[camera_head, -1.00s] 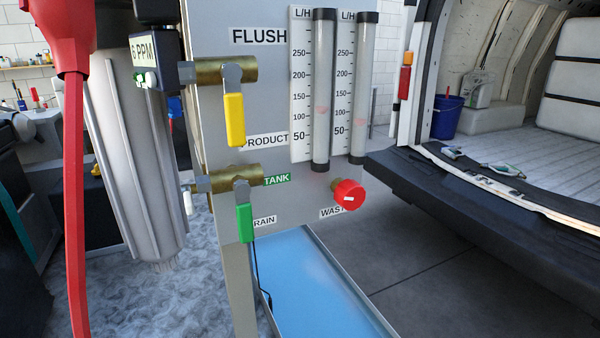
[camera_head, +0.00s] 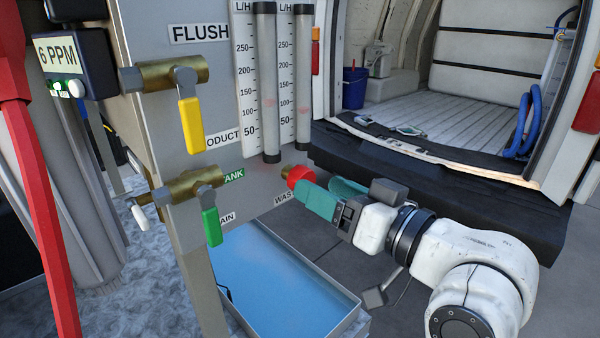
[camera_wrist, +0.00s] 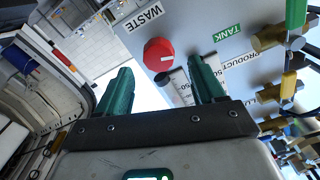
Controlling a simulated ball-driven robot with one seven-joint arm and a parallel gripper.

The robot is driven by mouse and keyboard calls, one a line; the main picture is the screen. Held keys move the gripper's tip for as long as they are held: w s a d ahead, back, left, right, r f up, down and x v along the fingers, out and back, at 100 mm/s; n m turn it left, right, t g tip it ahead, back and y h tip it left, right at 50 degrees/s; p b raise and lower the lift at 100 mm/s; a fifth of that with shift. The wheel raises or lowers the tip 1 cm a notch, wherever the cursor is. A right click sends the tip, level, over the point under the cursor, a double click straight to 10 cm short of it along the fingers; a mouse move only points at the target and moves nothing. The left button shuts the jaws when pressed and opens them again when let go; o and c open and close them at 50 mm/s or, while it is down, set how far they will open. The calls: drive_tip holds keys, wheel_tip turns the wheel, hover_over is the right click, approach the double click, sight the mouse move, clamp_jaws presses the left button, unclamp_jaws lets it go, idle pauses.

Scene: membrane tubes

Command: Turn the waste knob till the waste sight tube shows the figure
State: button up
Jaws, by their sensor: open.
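The red waste knob (camera_head: 298,176) sits low on the grey panel, above the partly hidden WASTE label. My gripper (camera_head: 322,192) has teal fingers spread apart and empty, just in front of the knob. In the wrist view the knob shows ahead of the gap between the fingertips (camera_wrist: 160,66); I cannot tell if they touch it. The right-hand sight tube (camera_head: 303,75) stands above the knob, with a faint reddish float somewhat below the 100 mark. The left-hand tube (camera_head: 264,75) has a similar float near 100.
A yellow-handled valve (camera_head: 190,125) and a green-handled valve (camera_head: 211,226) stick out left of the knob. A 6 PPM display (camera_head: 62,53) is at upper left. A blue tray (camera_head: 262,275) lies below the panel. The van's dark bumper (camera_head: 440,185) is behind my arm.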

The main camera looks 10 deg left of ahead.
drive_tip(key=shift+p+x, duration=0.4)
drive_tip(key=shift+x, duration=2.35)
drive_tip(key=shift+c, duration=0.2)
drive_tip(key=c, duration=1)
drive_tip(key=shift+d+f+n+b, duration=0.1)
drive_tip(key=shift+f+n+b, duration=0.15)
drive_tip(key=shift+n+b, duration=0.85)
drive_tip(key=shift+r+n+b, duration=0.2)
drive_tip(key=shift+n+b, duration=0.65)
drive_tip(key=shift+n, duration=0.35)
drive_tip(key=o, duration=1)
drive_tip(key=shift+o, duration=0.2)
